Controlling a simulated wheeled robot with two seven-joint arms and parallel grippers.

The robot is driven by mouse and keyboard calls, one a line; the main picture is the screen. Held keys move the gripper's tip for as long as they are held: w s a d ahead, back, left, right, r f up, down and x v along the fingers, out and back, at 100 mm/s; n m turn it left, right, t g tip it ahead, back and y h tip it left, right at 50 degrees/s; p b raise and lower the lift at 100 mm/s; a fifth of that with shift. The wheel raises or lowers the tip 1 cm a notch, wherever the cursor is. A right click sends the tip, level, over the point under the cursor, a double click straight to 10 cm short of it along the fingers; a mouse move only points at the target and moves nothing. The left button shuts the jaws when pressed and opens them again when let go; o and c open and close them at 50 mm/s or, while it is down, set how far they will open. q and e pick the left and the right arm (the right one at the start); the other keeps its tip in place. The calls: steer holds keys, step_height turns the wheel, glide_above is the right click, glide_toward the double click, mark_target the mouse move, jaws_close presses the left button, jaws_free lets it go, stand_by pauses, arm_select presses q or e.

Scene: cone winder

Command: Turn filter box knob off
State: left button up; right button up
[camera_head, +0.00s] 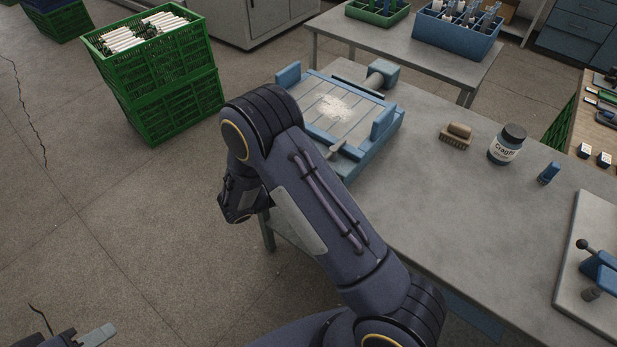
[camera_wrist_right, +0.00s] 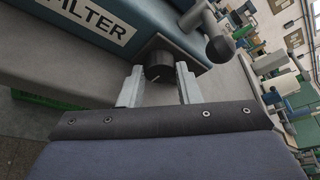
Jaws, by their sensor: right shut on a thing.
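In the right wrist view, a blue box with a white label reading "FILTER" (camera_wrist_right: 98,22) fills the upper left. A round black knob (camera_wrist_right: 156,66) with a white pointer mark sits on its dark end plate. My right gripper (camera_wrist_right: 160,73) is shut on the knob, one grey finger on each side. The head view shows my right wrist low beyond the table's left edge, with its fingertips hidden; I cannot make out the filter box there. Part of my left gripper (camera_head: 97,334) shows at the bottom left corner of the head view, too cut off to judge.
A grey table (camera_head: 440,190) carries a blue-framed fixture (camera_head: 395,128) with pale powder, a brush (camera_head: 456,136), a jar (camera_head: 507,144) and a small blue item (camera_head: 548,173). Stacked green crates (camera_head: 165,105) stand on the floor to the left. A dark rounded handle (camera_wrist_right: 219,48) is close beside the knob.

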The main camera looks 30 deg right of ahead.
steer(key=o, duration=0.7)
steer(key=v, duration=0.7)
steer(key=shift+a+r+b, duration=0.15)
steer(key=shift+a+b, duration=0.3)
